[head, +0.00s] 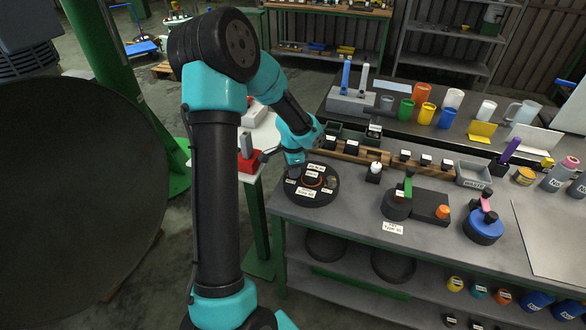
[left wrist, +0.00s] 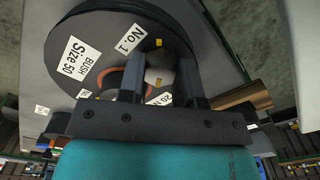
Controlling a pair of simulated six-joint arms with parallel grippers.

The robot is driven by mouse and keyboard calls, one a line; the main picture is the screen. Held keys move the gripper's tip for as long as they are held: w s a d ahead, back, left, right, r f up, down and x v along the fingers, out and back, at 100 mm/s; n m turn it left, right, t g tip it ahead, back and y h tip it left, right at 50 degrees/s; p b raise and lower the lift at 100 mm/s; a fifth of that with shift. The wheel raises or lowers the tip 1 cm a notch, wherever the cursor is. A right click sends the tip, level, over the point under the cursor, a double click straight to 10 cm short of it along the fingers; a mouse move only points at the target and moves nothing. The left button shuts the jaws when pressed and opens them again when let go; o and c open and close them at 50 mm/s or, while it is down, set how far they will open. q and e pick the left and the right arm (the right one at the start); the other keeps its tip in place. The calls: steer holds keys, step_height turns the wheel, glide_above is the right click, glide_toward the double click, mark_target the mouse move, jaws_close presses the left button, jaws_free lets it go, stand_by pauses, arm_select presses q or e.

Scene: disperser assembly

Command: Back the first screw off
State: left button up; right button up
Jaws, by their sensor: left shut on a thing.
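A round black disc (head: 325,200) lies on the near left corner of the grey workbench, with white labels and an orange ring (head: 312,181) at its middle. In the left wrist view the disc (left wrist: 100,25) carries labels reading "BUSH Size 50" and "No. 1", and part of the orange ring (left wrist: 110,80) shows. My left gripper (head: 294,174) is down at the disc's left back edge. In the left wrist view my left gripper (left wrist: 162,75) is shut on a grey rounded screw head (left wrist: 160,68) beside the "No. 1" label. The screw's shank is hidden. My right gripper is not in view.
Right of the disc stand a black fixture with a green lever (head: 397,203) and a blue round one (head: 484,226). A wooden rack (head: 375,157) with small black blocks runs behind. Coloured cups (head: 426,112) stand farther back.

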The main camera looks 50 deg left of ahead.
arm_select(q)
steer(key=n, duration=0.4)
steer(key=shift+n, duration=0.3)
steer(key=n, duration=0.4)
steer(key=shift+n, duration=0.3)
steer(key=o, duration=0.9)
steer(key=shift+r, duration=0.1)
step_height(320, 180, up, 17)
steer(key=shift+r, duration=0.15)
